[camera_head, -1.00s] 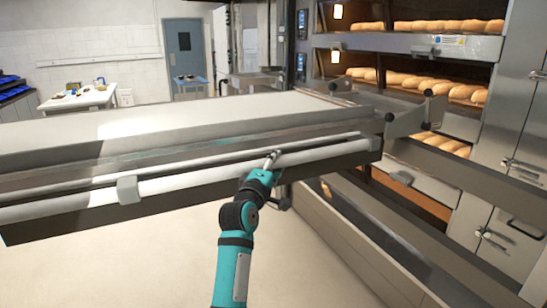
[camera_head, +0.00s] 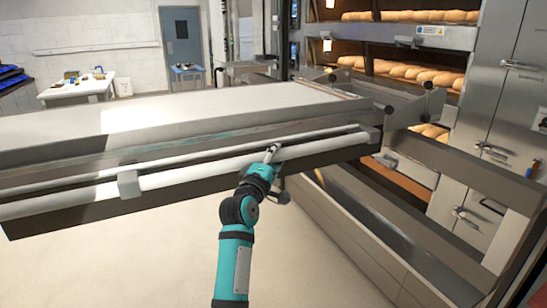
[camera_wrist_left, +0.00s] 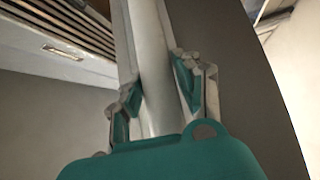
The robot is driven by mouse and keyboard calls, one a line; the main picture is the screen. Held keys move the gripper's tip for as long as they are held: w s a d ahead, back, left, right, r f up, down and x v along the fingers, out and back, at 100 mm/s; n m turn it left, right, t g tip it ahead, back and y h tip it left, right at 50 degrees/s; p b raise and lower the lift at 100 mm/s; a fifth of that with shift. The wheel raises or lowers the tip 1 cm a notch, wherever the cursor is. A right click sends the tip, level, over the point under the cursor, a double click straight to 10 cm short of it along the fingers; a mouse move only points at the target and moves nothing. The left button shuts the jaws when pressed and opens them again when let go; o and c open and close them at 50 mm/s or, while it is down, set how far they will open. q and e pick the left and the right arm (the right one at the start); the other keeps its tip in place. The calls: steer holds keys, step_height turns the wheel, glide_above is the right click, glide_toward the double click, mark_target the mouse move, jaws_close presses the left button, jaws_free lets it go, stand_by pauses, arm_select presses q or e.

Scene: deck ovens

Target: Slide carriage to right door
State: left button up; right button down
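The carriage (camera_head: 60,152) is a long, flat-topped loader with a pale bed, reaching from the left edge to the deck ovens. A white round bar (camera_head: 200,172) runs along its near side. My left gripper (camera_head: 268,158) is at this bar, toward its right part. In the left wrist view the two fingers (camera_wrist_left: 157,92) lie on either side of the white bar (camera_wrist_left: 152,60) and appear closed on it. The right steel door (camera_head: 470,195) of the ovens, with handles, stands right of the carriage's end. My right gripper is out of view.
Oven decks (camera_head: 400,70) with rows of bread loaves stand behind the carriage's right end. A metal rail frame (camera_head: 430,185) runs low along the oven front. A white table (camera_head: 75,88) stands far left. The pale floor in front is clear.

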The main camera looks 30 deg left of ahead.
arm_select(q)
steer(key=o, duration=0.4)
steer(key=shift+d+r, duration=0.1)
steer(key=shift+d, duration=0.2)
steer(key=shift+s+a, duration=0.1)
steer(key=s, duration=0.4)
steer(key=s+d+f, duration=0.1)
steer(key=s, duration=0.7)
steer(key=shift+d+f, duration=0.25)
steer(key=shift+f, duration=0.1)
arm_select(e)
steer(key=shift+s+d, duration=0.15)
arm_select(q)
steer(key=shift+w, duration=0.1)
